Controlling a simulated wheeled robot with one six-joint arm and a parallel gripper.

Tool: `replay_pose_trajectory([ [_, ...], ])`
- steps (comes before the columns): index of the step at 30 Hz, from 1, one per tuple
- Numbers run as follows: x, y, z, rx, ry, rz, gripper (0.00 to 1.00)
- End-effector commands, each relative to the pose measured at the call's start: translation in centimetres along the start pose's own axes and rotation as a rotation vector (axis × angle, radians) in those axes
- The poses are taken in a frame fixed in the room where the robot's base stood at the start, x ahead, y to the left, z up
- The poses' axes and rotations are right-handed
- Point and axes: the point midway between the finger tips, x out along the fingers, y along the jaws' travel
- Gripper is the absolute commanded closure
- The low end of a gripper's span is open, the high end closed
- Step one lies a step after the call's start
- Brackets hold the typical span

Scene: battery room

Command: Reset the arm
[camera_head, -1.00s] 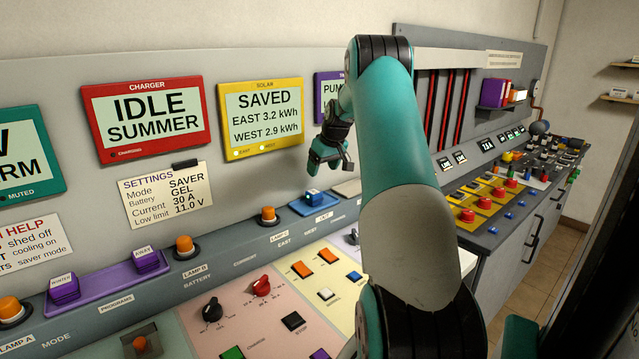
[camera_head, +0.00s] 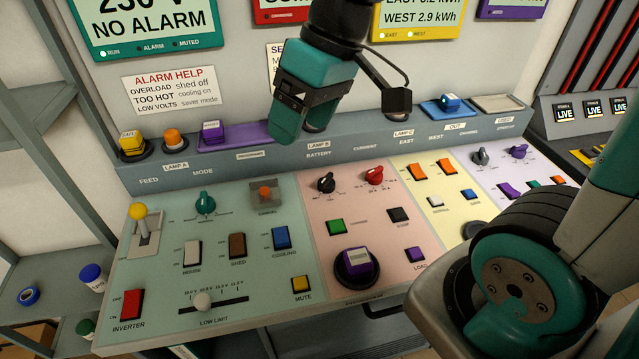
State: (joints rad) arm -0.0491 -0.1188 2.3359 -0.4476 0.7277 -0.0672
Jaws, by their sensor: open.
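My gripper (camera_head: 345,122) hangs above the back of the control desk (camera_head: 285,318), in front of the wall displays. A teal and black part of my arm (camera_head: 515,275) fills the lower right and covers the desk's right end.
The desk carries switches, knobs and a purple button block (camera_head: 358,261) in a round socket. A blue block sits on a blue tray (camera_head: 433,110) on the ledge. Grey shelves (camera_head: 40,165) stand at the left. Displays (camera_head: 145,22) line the wall.

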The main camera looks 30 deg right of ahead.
Motion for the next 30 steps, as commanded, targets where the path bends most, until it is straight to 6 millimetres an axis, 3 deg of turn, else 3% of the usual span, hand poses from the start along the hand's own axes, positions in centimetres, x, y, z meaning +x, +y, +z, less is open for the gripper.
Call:
replay_pose_trajectory([
  [1, 0.5, -3.1, 2.3, -0.052, -0.025, -0.026, 0.28],
  [3, 1.0, -5.7, 4.9, -0.098, -0.054, -0.054, 0.28],
  [6, 1.3, -7.6, 7.4, -0.135, -0.081, -0.077, 0.28],
  [10, 1.5, -8.2, 8.4, -0.147, -0.092, -0.086, 0.28],
  [30, 1.9, -8.0, 8.5, -0.146, -0.091, -0.085, 0.28],
])
